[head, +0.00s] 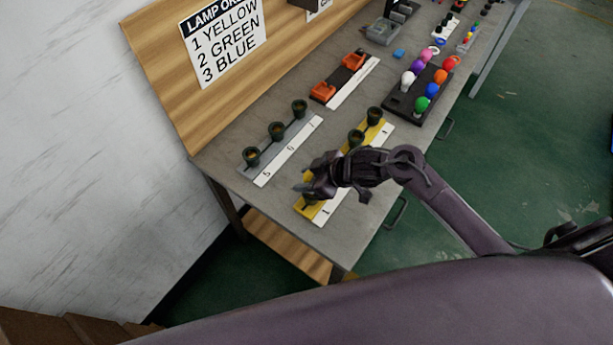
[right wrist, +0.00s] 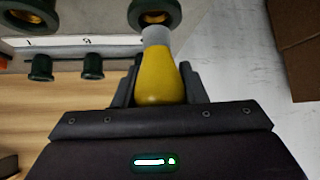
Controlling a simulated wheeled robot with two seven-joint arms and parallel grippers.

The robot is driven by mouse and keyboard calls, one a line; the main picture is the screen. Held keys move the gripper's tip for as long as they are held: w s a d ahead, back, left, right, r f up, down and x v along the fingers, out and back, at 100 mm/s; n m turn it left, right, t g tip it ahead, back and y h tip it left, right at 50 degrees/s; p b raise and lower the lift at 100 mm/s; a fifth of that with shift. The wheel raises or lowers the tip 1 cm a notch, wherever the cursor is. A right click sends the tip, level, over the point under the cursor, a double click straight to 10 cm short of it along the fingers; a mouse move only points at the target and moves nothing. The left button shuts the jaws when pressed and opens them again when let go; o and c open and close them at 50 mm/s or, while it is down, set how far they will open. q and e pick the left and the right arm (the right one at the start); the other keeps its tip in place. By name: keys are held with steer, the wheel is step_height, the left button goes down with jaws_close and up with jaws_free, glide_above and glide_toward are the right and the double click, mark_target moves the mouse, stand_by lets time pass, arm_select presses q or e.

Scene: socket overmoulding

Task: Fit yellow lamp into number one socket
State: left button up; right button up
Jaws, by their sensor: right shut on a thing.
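The yellow lamp (right wrist: 162,80) is held between the fingers of my right gripper (right wrist: 160,85) in the right wrist view. Its pale grey base end points to a dark green socket (right wrist: 153,12) and overlaps the socket's rim in the picture; I cannot tell whether they touch. In the head view my right gripper (head: 312,186) is over the near end of the yellow socket strip (head: 317,214), by the printed 1. The gripper hides the lamp and most of the number one socket (head: 307,200) there. My left gripper is not in view.
A grey strip (head: 265,178) with several dark sockets lies left of the yellow one. Farther back are a black tray (head: 400,104) of coloured lamps and an orange-and-black part (head: 324,92). The lamp order sign (head: 226,40) lists 1 yellow, 2 green, 3 blue.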

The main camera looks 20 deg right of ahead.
steer(key=shift+f+b, duration=0.6)
steer(key=shift+f, duration=0.45)
steer(key=o, duration=1)
steer(key=shift+r, duration=0.1)
steer(key=shift+o, duration=0.2)
steer(key=v, duration=0.7)
steer(key=shift+s+d+r, duration=0.2)
steer(key=shift+r, duration=0.05)
